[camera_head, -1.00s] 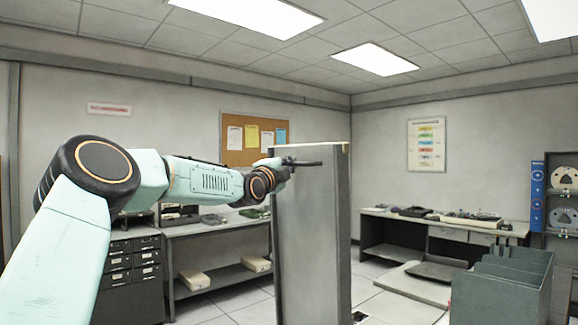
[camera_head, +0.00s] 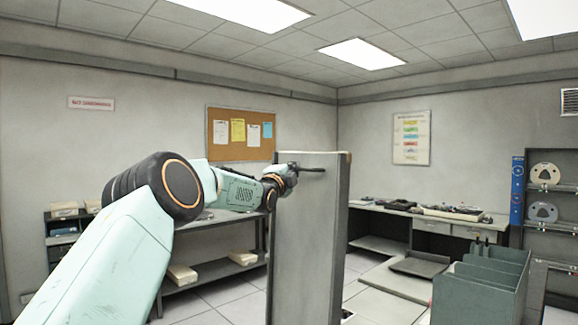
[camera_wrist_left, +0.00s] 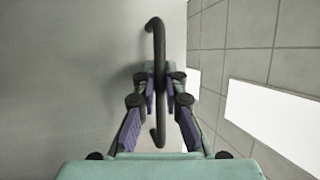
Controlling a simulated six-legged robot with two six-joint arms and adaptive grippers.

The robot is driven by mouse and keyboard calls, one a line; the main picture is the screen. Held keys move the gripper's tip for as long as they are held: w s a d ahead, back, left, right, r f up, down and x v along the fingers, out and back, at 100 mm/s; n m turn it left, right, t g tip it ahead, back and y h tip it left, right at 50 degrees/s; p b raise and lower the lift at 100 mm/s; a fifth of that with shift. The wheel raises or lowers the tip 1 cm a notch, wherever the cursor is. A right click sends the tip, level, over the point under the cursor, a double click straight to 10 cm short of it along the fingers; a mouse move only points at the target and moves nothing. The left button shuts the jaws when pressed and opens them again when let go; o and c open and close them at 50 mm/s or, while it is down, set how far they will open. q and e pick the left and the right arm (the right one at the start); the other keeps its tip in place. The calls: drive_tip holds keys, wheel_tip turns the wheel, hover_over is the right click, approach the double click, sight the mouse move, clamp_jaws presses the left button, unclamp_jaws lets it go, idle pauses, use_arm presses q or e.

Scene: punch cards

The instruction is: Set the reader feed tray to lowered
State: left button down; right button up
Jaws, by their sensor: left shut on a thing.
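A tall grey panel (camera_head: 305,245) stands upright in the middle of the head view. It looks like the reader feed tray, but the rest of the reader is not clear to see. A dark bar handle (camera_head: 313,170) sticks out near its top. My left gripper (camera_head: 288,169) is at the handle. In the left wrist view its pads (camera_wrist_left: 160,85) are shut on the middle of the dark handle (camera_wrist_left: 156,35), whose hooked ends show above and below, beside a plain grey face (camera_wrist_left: 75,75). My right gripper is not in view.
A grey-green box with dividers (camera_head: 480,290) stands at the lower right. A desk with items (camera_head: 420,217) and a shelf rack (camera_head: 548,215) stand behind. A workbench (camera_head: 225,222) runs along the left wall. Tiled floor (camera_head: 215,295) shows between them.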

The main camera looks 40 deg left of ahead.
use_arm(q)
drive_tip(key=shift+w+r, duration=0.1)
drive_tip(key=shift+r, duration=0.2)
drive_tip(key=c, duration=1.7)
unclamp_jaws()
drive_tip(key=shift+w, duration=0.1)
drive_tip(key=shift+c, duration=0.2)
drive_tip(key=shift+o, duration=0.3)
drive_tip(key=shift+s+f, duration=0.1)
drive_tip(key=shift+s, duration=0.1)
drive_tip(key=shift+s, duration=0.1)
drive_tip(key=v, duration=1.2)
drive_tip(key=shift+d, duration=0.1)
drive_tip(key=shift+c, duration=0.4)
